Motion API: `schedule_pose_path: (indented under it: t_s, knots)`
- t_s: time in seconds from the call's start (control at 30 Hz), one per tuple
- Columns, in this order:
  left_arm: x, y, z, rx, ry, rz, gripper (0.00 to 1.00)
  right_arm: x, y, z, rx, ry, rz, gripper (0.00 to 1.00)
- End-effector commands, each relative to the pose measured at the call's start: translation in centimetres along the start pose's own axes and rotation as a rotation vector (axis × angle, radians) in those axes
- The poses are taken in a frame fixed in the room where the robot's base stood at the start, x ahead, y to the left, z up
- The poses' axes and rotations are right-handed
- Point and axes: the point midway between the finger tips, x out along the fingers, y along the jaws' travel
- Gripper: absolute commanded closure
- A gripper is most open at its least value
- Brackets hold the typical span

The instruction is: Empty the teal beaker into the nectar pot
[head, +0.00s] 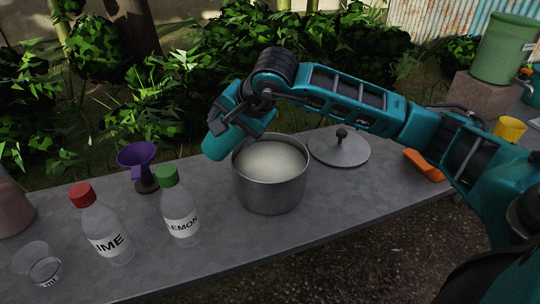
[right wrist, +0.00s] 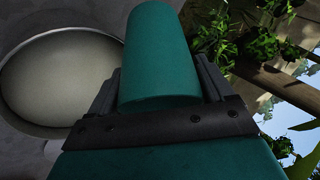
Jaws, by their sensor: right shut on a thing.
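The teal beaker (head: 216,143) is held above the left rim of the nectar pot and is tilted well over. It also shows in the right wrist view (right wrist: 160,55) between the two dark fingers. My right gripper (head: 240,118) is shut on it. The mouth and contents of the beaker are hidden, and no stream can be made out. The nectar pot (head: 270,190) is a grey metal pot, open, with pale cream liquid inside; its round opening shows at left in the right wrist view (right wrist: 60,80). My left gripper is not in view.
The pot lid (head: 340,150) lies behind right of the pot. A lemon bottle (head: 180,212), a lime bottle (head: 105,230), a purple funnel (head: 137,160) and a clear glass (head: 42,264) stand to the left. An orange object (head: 424,165) and yellow cup (head: 509,129) are at right.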

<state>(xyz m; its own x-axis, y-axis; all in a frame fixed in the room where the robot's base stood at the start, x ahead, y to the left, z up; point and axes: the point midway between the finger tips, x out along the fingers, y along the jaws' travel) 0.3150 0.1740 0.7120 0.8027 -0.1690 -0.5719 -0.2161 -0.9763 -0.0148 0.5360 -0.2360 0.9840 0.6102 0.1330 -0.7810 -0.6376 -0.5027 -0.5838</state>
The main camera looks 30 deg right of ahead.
Motion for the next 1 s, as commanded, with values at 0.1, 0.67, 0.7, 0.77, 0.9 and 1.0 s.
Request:
schedule_pose_path:
  t_s: [0.1, 0.67, 0.7, 0.77, 0.9, 1.0]
  knots:
    - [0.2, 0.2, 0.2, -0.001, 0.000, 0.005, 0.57, 0.1, 0.1, 0.0, 0.008, -0.005, -0.016, 0.56]
    - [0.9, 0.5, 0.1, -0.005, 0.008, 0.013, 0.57, 0.4, 0.6, 0.0, 0.044, -0.029, -0.077, 0.56]
    - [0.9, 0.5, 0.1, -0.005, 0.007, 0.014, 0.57, 0.4, 0.7, 0.0, 0.046, -0.031, -0.081, 0.56]
    - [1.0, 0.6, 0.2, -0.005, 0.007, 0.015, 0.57, 0.4, 0.7, 0.0, 0.050, -0.033, -0.088, 0.56]
    - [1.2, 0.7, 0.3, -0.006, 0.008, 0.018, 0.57, 0.4, 0.8, -0.1, 0.059, -0.039, -0.105, 0.56]
    - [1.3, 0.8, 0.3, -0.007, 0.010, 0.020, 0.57, 0.5, 0.9, -0.1, 0.065, -0.043, -0.115, 0.56]
